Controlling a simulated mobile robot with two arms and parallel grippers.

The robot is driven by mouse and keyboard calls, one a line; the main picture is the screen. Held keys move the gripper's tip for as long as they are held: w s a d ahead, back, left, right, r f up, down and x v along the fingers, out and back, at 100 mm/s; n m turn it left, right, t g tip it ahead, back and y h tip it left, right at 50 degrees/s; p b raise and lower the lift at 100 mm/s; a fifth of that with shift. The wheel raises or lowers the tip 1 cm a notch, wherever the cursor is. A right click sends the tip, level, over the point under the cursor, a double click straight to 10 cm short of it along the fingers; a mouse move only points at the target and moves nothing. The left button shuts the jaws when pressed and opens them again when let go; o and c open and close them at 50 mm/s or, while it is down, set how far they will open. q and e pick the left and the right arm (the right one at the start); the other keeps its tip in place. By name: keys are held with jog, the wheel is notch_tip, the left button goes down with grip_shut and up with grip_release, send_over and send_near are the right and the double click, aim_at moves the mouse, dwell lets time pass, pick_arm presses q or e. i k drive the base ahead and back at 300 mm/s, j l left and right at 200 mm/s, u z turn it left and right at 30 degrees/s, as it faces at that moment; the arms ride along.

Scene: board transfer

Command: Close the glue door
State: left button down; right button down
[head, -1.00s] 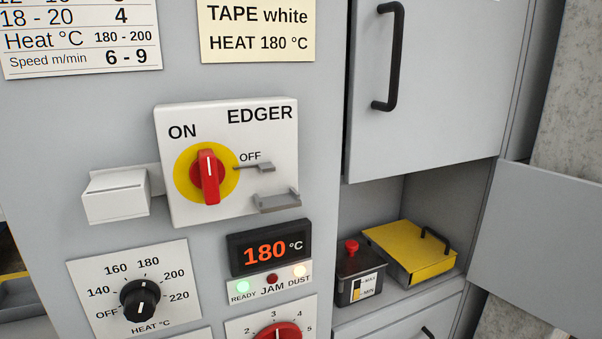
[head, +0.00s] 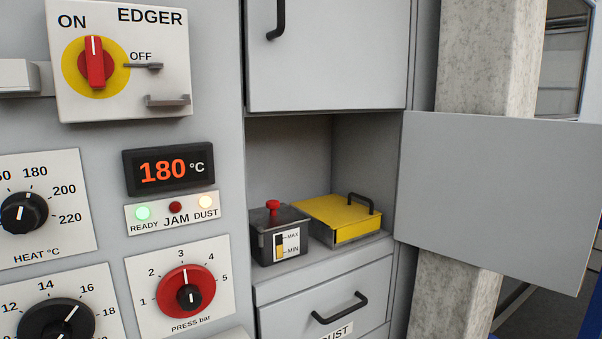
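The grey glue door (head: 500,190) stands swung open to the right of an open compartment (head: 290,150) in the machine front. It is hinged at the compartment's right edge. Inside the compartment a dark glue pot (head: 262,240) with a red knob and a MAX/MIN level window stands at the left. A yellow lidded box (head: 340,218) with a black handle sits beside it. Neither of my grippers is in view.
A closed upper door (head: 335,60) with a black handle is above the compartment, and a drawer (head: 330,295) is below. The control panel with the red EDGER switch (head: 95,62) is at the left. A concrete pillar (head: 485,60) stands behind the open door.

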aim_at(518, 198)
jog(key=i+l+z, duration=0.1)
jog(key=i+l, duration=0.15)
jog(key=l, duration=0.25)
jog(key=i+l+z, duration=0.15)
jog(key=l, duration=0.3)
jog(key=i+l+z, duration=0.1)
jog(key=i+l, duration=0.25)
jog(key=l, duration=0.1)
